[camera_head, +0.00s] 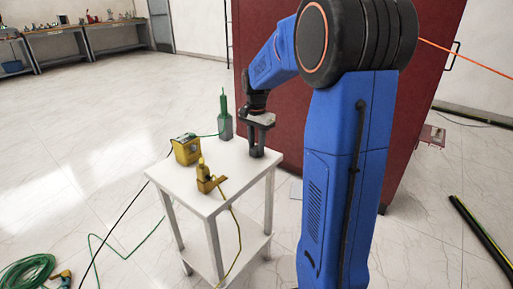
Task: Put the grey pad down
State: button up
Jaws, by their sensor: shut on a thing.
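My gripper (257,148) hangs from my blue arm over the right back part of the white table (216,192), with its dark fingers pointing down close to the table top. A small grey piece (263,119) shows at the gripper and looks like the grey pad; my gripper is shut on it. The pad's outline is small and partly hidden by the fingers. I cannot tell whether the pad or the fingertips touch the table.
A green bottle-like tool (225,118) stands just left of my gripper. A yellow box (187,150) and a yellow clamp-like tool (208,180) stand on the table's left and front. Cables hang over its edges. A dark red cabinet (275,60) stands behind.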

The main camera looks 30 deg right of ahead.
aim_at(257, 147)
jog(key=shift+f, duration=0.1)
jog(key=o, duration=1.1)
notch_tip(257, 147, up, 12)
jog(key=s+a+r+n+t, duration=0.1)
jog(key=s+a+n, duration=0.3)
jog(key=s+a, duration=0.3)
jog(key=s+a+f+n+t, duration=0.1)
jog(key=s+a+f+n, duration=0.2)
jog(key=s, duration=0.4)
jog(key=s+a+f+n+t, duration=0.1)
jog(key=s+a+f+n, duration=0.2)
jog(key=s, duration=0.5)
jog(key=s+a+f+n+t, duration=0.1)
jog(key=s+a+f+n, duration=0.2)
jog(key=s, duration=0.5)
jog(key=shift+s+f+n+t, duration=0.15)
jog(key=shift+f+n+t, duration=0.05)
jog(key=shift+n+t, duration=0.25)
